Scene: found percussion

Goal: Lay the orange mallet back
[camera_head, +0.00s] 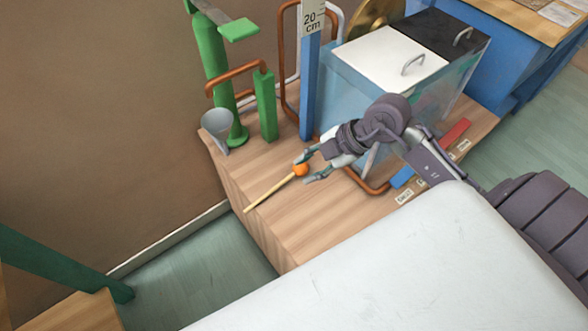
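The orange mallet has a round orange head (301,169) and a thin pale wooden handle (268,193). The handle points toward the lower left, its end by the left edge of the wooden bench top (300,235). My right gripper (303,170) comes in from the right, with a fingertip on either side of the head. I cannot tell whether the fingers press on the head or only surround it, nor whether the mallet rests on the wood or is slightly raised. My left gripper is not in view.
Behind stand a grey funnel (216,128), green posts (265,105), copper pipes and a blue post marked 20 cm (311,85). A clear tank with white (385,55) and black lids is close to my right arm. Blue and red bars lie right. The bench front is clear.

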